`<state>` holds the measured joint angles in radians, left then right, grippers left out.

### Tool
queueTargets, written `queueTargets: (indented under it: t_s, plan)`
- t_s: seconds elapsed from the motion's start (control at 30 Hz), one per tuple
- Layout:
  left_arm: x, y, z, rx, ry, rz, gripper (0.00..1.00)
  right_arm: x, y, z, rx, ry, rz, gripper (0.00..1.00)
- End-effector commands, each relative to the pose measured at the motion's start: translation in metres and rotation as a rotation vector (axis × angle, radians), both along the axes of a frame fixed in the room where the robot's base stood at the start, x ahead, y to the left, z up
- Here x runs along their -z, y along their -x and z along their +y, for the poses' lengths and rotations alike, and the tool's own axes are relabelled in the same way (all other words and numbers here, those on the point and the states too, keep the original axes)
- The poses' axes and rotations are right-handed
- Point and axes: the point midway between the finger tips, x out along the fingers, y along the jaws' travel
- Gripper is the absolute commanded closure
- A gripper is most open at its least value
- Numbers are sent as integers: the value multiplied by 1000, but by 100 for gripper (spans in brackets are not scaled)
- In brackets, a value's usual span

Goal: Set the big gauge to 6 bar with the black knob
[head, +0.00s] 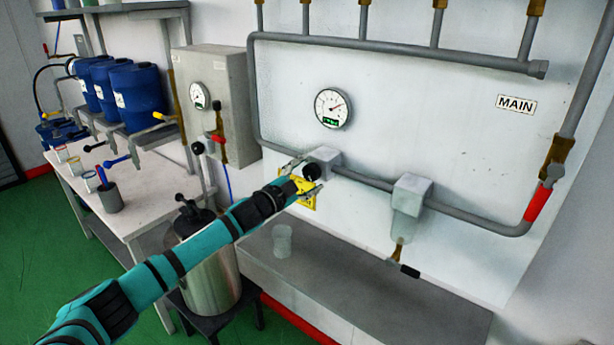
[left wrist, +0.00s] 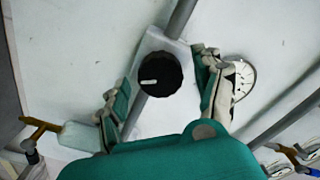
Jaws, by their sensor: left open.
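The black knob (head: 311,172) sits on a grey block on the pipe below the gauge. In the left wrist view the knob (left wrist: 160,74) shows a white mark pointing left. My left gripper (head: 304,178) is open, its fingers on either side of the knob with visible gaps in the left wrist view (left wrist: 163,88). Part of the gauge (left wrist: 241,79) shows behind one finger there. My right gripper is not in view.
A yellow sign (head: 306,200) is partly hidden behind the gripper. A filter bowl with a tap (head: 407,205) hangs on the pipe to the right. A red valve handle (head: 538,203) is further right. A clear cup (head: 282,240) stands on the grey bench (head: 370,290) below.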

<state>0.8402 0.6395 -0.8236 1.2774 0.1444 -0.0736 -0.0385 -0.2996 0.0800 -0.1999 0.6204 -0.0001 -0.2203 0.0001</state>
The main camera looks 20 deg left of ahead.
Motion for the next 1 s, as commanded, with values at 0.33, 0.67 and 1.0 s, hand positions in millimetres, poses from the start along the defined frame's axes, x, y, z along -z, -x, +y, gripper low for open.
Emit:
queueTargets:
  t_s: [0.33,0.67,1.0]
  plan:
    - [1,15,7,-1,-1,2,32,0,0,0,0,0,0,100]
    - [3,81,30,0,-1,4,32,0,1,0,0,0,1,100]
    - [0,112,41,0,0,0,32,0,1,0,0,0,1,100]
